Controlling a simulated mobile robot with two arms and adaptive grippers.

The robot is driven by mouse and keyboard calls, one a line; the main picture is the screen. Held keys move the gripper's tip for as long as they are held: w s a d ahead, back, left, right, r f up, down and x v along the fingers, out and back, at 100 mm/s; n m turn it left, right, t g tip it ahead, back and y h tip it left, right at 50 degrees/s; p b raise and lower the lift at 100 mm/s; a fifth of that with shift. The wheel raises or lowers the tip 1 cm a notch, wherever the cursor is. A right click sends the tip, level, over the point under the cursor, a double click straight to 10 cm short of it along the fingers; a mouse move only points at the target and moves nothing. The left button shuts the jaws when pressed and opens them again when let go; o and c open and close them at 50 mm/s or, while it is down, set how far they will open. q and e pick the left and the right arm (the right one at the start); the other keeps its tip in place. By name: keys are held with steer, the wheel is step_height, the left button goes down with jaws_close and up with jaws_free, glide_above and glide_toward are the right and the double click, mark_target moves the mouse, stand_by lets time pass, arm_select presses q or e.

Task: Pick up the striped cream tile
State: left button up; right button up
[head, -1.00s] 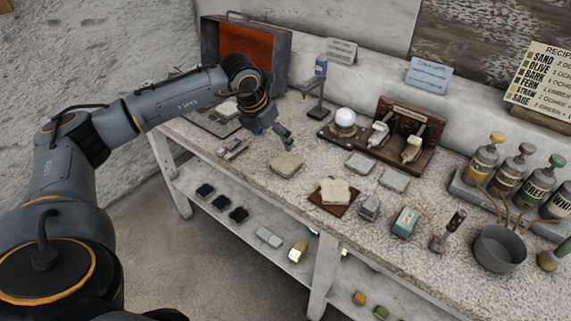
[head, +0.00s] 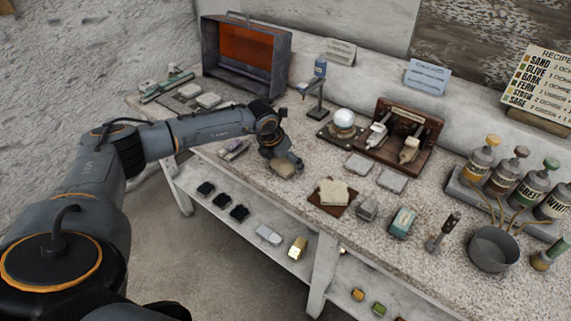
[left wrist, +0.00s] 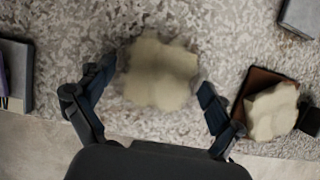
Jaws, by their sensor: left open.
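A cream tile (head: 282,171) with an uneven outline lies on the speckled bench top near its front edge, partly hidden by my left gripper (head: 285,163). In the left wrist view this cream tile (left wrist: 160,72) lies between the spread fingers of my open left gripper (left wrist: 156,77), with a gap on each side. A second cream tile (head: 333,191) rests on a brown board to the right; it also shows in the left wrist view (left wrist: 272,111). I cannot make out stripes clearly on either. My right gripper is out of view.
The brown board (left wrist: 241,108) is close to my right-hand finger in the left wrist view. Grey tiles (head: 359,164), a grey block (head: 366,207) and a teal box (head: 403,222) lie farther right. A small purple-grey item (head: 233,149) lies left.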

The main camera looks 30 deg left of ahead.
arm_select(q)
steer(key=c, duration=1.4)
steer(key=shift+r, duration=0.1)
steer(key=shift+r, duration=0.1)
